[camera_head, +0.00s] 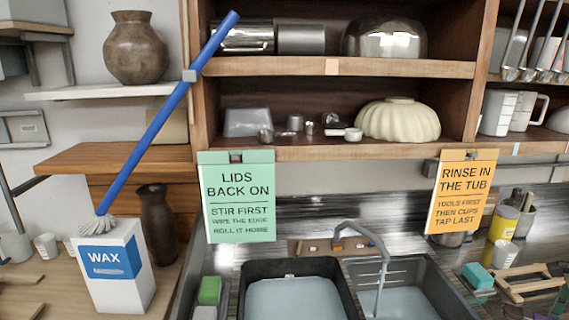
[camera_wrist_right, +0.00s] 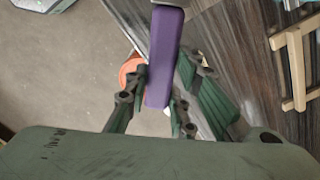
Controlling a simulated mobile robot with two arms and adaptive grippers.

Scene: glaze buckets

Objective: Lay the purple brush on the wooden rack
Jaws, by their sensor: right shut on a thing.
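In the right wrist view, my right gripper (camera_wrist_right: 164,80) is shut on the purple brush (camera_wrist_right: 165,55), with the purple length between its green-padded fingers. The brush's far end runs toward the top edge, where a grey part shows; its bristles cannot be made out. The wooden rack (camera_wrist_right: 297,72), a light wood frame, lies at the right edge of that view, apart from the brush. It also shows at the lower right of the head view (camera_head: 538,285), beside the sink. No gripper shows in the head view, and my left gripper is in neither view.
Two dark sink tubs (camera_head: 297,267) with a faucet (camera_head: 378,245) stand left of the rack. A teal block (camera_head: 478,275), a white cup (camera_head: 504,254) and a yellow bottle (camera_head: 501,226) stand near the rack. An orange round thing (camera_wrist_right: 131,70) lies below the gripper.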

